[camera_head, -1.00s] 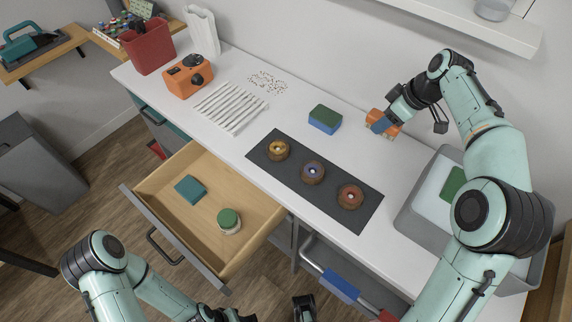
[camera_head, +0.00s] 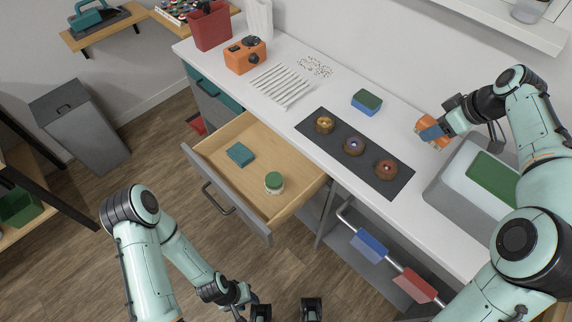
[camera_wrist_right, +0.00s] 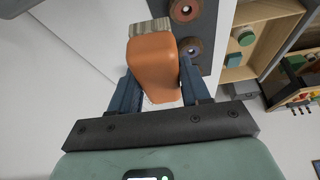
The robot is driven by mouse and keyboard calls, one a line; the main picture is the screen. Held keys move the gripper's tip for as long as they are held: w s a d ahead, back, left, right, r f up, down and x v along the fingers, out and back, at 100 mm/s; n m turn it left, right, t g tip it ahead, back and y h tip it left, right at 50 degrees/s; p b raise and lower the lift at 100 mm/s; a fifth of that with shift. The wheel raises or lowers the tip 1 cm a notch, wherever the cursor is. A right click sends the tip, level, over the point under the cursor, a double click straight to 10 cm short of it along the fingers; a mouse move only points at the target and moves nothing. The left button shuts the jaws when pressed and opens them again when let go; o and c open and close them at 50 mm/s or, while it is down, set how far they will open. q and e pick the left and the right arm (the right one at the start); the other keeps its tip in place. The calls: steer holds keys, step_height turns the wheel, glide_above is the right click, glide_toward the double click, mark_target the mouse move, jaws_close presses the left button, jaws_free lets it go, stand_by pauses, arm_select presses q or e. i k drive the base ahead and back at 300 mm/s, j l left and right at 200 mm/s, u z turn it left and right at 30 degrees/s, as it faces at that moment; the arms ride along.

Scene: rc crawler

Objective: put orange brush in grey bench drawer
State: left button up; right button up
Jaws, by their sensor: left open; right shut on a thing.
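The orange brush (camera_head: 428,131) is held in my right gripper (camera_head: 440,132), above the back right part of the white bench top. In the right wrist view the brush's orange body (camera_wrist_right: 154,68) sits between the dark fingers of the gripper (camera_wrist_right: 158,92), and its bristles point away from the palm. The grey bench drawer (camera_head: 232,199) is pulled open, with a pale wooden inside. It holds a teal block (camera_head: 240,155) and a green-lidded round jar (camera_head: 274,183). My left gripper (camera_head: 286,311) is open and empty at the bottom edge, in front of the drawer.
A dark mat (camera_head: 402,180) with three ring-shaped pieces lies on the bench, beside a green and blue sponge (camera_head: 366,102). A grey bin (camera_head: 445,190) stands at the bench's right end. A rail with blue and red cloths (camera_head: 368,246) is right of the drawer. The floor in front is clear.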

mark_target(245, 184)
steer(key=i+j+z, duration=0.1)
steer(key=j+z, duration=0.9)
steer(key=j, duration=1.9)
steer(key=i+z, duration=0.05)
